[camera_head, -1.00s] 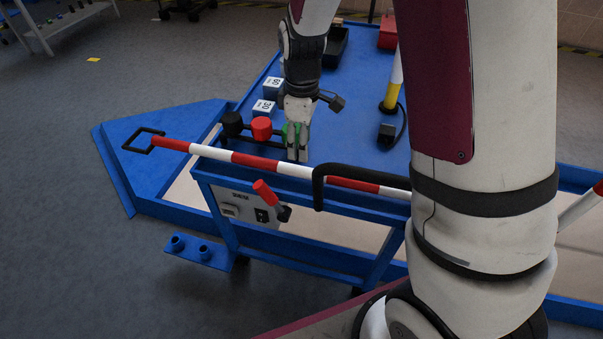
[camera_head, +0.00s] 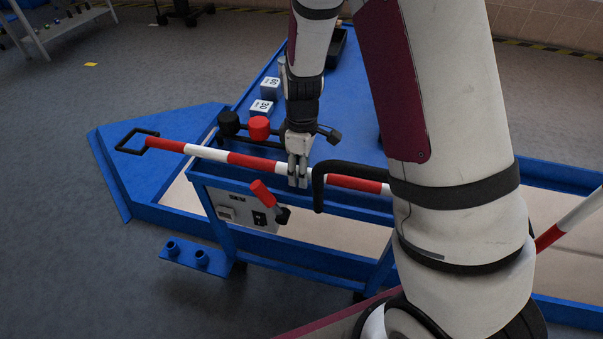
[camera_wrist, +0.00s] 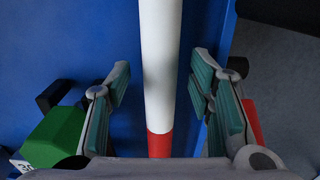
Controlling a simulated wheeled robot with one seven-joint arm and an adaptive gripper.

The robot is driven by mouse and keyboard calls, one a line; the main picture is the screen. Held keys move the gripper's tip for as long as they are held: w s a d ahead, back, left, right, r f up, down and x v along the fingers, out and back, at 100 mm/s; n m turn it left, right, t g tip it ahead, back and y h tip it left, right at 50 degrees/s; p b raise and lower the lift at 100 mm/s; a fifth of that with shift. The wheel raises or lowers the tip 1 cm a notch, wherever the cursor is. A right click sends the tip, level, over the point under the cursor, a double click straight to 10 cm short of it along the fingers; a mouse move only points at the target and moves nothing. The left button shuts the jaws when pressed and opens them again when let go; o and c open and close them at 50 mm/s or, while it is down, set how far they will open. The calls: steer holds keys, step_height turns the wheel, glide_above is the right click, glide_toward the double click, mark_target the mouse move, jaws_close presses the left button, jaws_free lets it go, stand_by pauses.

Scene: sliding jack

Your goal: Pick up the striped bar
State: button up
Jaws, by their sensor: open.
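The red-and-white striped bar (camera_head: 255,161) lies along the near edge of the blue cart, with a black rectangular loop (camera_head: 137,141) at its left end. My arm hides its right part, and a red-and-white length shows again beyond the arm at the far right. My gripper (camera_head: 298,180) is at the bar, pointing down. In the wrist view the bar (camera_wrist: 161,75) runs between the two open fingers of my gripper (camera_wrist: 162,100), with a gap on each side. A white section lies between the fingers and a red one begins nearer the palm.
The blue cart top (camera_head: 345,110) carries a red knob (camera_head: 259,128), a black knob (camera_head: 229,122) and numbered blocks (camera_head: 262,108). A black curved handle (camera_head: 318,190) stands close right of my gripper. A red-handled lever (camera_head: 263,193) sits on the front panel below.

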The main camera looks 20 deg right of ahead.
jaws_close()
steer(key=shift+r, duration=0.1)
steer(key=shift+r, duration=0.6)
steer(key=r, duration=0.2)
steer(key=r+p, duration=0.1)
steer(key=r, duration=0.1)
steer(key=r+p, duration=0.1)
steer(key=r, duration=0.1)
steer(key=shift+s+d, duration=0.15)
steer(key=shift+d, duration=0.15)
steer(key=p, duration=0.2)
glide_above(376, 183)
steer(key=shift+f, duration=0.15)
step_height(376, 183, up, 20)
steer(key=p, duration=1.5)
stand_by(1.2)
